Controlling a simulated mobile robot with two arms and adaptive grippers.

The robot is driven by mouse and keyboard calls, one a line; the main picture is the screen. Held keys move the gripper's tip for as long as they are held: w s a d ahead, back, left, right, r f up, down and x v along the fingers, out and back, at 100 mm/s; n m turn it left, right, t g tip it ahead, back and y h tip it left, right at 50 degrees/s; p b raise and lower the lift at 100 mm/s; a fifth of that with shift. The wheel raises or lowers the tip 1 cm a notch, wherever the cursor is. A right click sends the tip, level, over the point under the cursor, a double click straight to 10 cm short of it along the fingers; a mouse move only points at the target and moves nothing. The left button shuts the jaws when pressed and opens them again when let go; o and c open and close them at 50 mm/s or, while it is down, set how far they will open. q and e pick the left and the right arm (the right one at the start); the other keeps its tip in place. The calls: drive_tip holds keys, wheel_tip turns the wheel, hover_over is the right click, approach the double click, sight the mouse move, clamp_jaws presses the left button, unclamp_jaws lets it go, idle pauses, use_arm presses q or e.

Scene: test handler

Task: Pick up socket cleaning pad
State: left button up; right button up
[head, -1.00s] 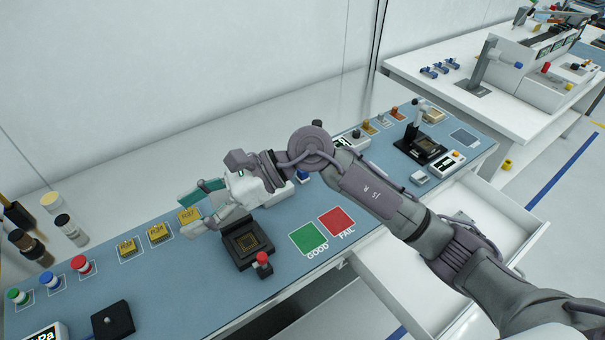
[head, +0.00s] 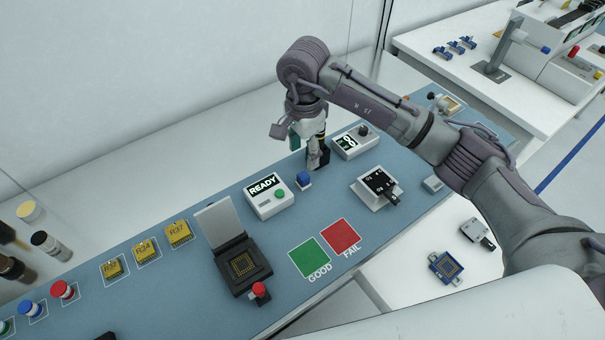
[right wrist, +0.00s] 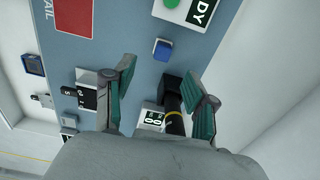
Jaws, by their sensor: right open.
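A small blue block (head: 303,180), which may be the socket cleaning pad, sits on the blue-grey bench mat (head: 215,235) beside the white READY box. It also shows in the right wrist view (right wrist: 162,49), beyond my fingertips. My right gripper (head: 308,146) points down just behind the block, open and empty. In the right wrist view my gripper's green-padded fingers (right wrist: 162,88) are spread apart. A black upright tool with a yellow band (right wrist: 175,105) shows between them, nearer the right finger; contact cannot be told. My left gripper is out of view.
The READY box (head: 269,196) and a grey display box (head: 355,142) flank the spot. A test socket with raised lid (head: 242,263) stands left, near the green GOOD (head: 309,257) and red FAIL (head: 340,235) patches. A black-topped device (head: 378,187) stands right.

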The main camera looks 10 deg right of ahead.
sight(304, 175)
drive_tip(key=f, duration=0.3)
drive_tip(key=w+f, duration=0.1)
drive_tip(key=shift+d+f+p, duration=0.2)
drive_tip(key=shift+f+p, duration=0.15)
drive_tip(key=shift+p, duration=0.05)
drive_tip(key=shift+s+a+f+p, duration=0.1)
drive_tip(key=shift+s+f+p, duration=0.05)
drive_tip(key=shift+f+p, duration=0.15)
wheel_tip(304, 175, down, 3)
drive_tip(key=shift+s+a+f+p, duration=0.1)
drive_tip(key=shift+f+p, duration=0.1)
drive_tip(key=shift+p, duration=0.55)
drive_tip(key=shift+f, duration=0.5)
clamp_jaws()
